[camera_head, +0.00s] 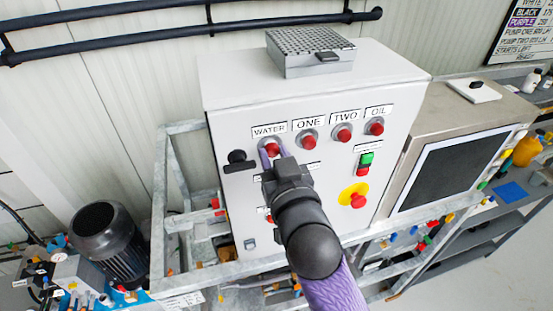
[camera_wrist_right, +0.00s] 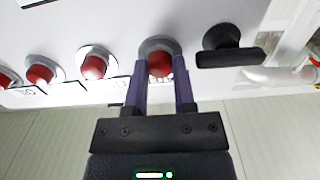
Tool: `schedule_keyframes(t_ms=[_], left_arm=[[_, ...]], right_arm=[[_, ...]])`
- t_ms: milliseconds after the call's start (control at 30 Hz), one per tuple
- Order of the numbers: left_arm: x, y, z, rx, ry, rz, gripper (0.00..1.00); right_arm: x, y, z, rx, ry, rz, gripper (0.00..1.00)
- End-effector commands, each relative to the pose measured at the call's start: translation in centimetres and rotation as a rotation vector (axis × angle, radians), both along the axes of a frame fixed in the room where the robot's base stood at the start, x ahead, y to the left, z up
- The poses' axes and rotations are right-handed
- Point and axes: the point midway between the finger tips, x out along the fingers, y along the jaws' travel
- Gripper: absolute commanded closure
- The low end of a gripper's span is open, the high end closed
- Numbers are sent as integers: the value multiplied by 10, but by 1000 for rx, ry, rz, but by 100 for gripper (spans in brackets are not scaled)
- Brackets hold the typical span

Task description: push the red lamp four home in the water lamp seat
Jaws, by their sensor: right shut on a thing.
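The red lamp (camera_head: 272,149) is at the seat under the WATER label (camera_head: 269,131) on the white panel. In the right wrist view the lamp (camera_wrist_right: 160,65) sits between the two purple fingers of my right gripper (camera_wrist_right: 161,74), which is shut on it. The grey ring of the water lamp seat (camera_wrist_right: 157,42) shows behind it. I cannot tell how deep the lamp sits in the ring. My right gripper (camera_head: 270,157) and arm hide the panel below the lamp in the head view. My left gripper is not in view.
Red lamps stand in seats ONE (camera_head: 308,139), TWO (camera_head: 343,134) and OIL (camera_head: 376,127) to the right. A black rotary handle (camera_head: 239,161) sticks out left of the water seat. A green and red switch (camera_head: 364,163) and a red stop button (camera_head: 356,198) are lower right.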

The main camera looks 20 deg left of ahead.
Motion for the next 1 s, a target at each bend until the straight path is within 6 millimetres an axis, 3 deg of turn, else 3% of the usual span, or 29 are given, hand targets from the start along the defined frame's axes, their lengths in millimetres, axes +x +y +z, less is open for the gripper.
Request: schedule_keyframes(t_ms=[67, 100, 267, 300, 1000], left_arm=[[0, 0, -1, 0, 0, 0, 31], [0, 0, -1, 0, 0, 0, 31], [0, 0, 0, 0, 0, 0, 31], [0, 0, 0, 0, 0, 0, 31], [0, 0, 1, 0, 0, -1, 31]], right_arm=[[2, 1, 0, 1, -1, 0, 100], [2, 1, 0, 0, 0, 0, 63], [2, 1, 0, 0, 0, 0, 30], [2, 1, 0, 0, 0, 0, 26], [2, 1, 0, 0, 2, 3, 26]])
